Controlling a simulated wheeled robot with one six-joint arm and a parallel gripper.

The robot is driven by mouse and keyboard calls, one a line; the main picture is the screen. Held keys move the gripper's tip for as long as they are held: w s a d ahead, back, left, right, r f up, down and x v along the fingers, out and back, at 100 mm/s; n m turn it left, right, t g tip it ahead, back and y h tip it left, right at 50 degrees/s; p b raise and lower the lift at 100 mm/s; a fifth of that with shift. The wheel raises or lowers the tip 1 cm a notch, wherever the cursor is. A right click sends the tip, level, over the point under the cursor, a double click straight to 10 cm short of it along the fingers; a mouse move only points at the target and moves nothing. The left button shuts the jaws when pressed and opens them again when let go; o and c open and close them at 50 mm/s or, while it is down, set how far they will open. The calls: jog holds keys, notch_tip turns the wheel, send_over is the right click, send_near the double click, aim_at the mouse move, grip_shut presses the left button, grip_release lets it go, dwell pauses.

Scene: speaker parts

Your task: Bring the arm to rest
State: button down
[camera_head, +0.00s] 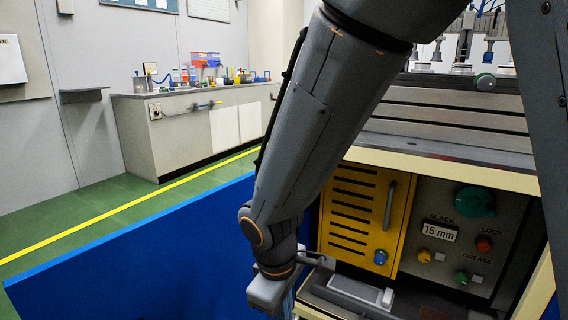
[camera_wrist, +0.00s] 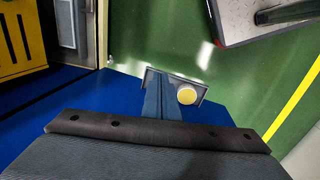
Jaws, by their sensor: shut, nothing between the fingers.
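My arm reaches down through the middle of the head view. My gripper (camera_head: 270,293) hangs at its lower end, beside the front of a machine (camera_head: 440,165), and its fingertips are cut off or hidden by the lower edge. In the wrist view the wide dark grey end of my gripper (camera_wrist: 158,130) fills the bottom, shut and empty. No part is held.
The yellow louvred door (camera_head: 358,215) and a grey tray (camera_head: 355,292) are close right of my gripper. A blue panel (camera_head: 130,255) stands left. Green floor with a yellow line (camera_head: 110,216) leads to a workbench (camera_head: 200,125) behind.

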jog(key=s+a+r+m+g+y, duration=0.1)
jog(key=s+r+m, duration=0.15)
jog(key=s, duration=0.35)
jog(key=s+a+r+m, duration=0.1)
jog(key=s+m, duration=0.2)
jog(key=s, duration=0.3)
jog(key=d+r+m+p, duration=0.3)
jog(key=d+r+p, duration=0.7)
jog(key=r+p, duration=0.3)
jog(key=d+r+m+p, duration=0.3)
jog(key=d+r+p, duration=0.8)
jog(key=r+p, duration=0.3)
jog(key=shift+w+r+p, duration=0.15)
jog(key=shift+w+p, duration=0.05)
jog(key=shift+p, duration=0.3)
jog(key=shift+d+m, duration=0.15)
jog(key=shift+m, duration=0.2)
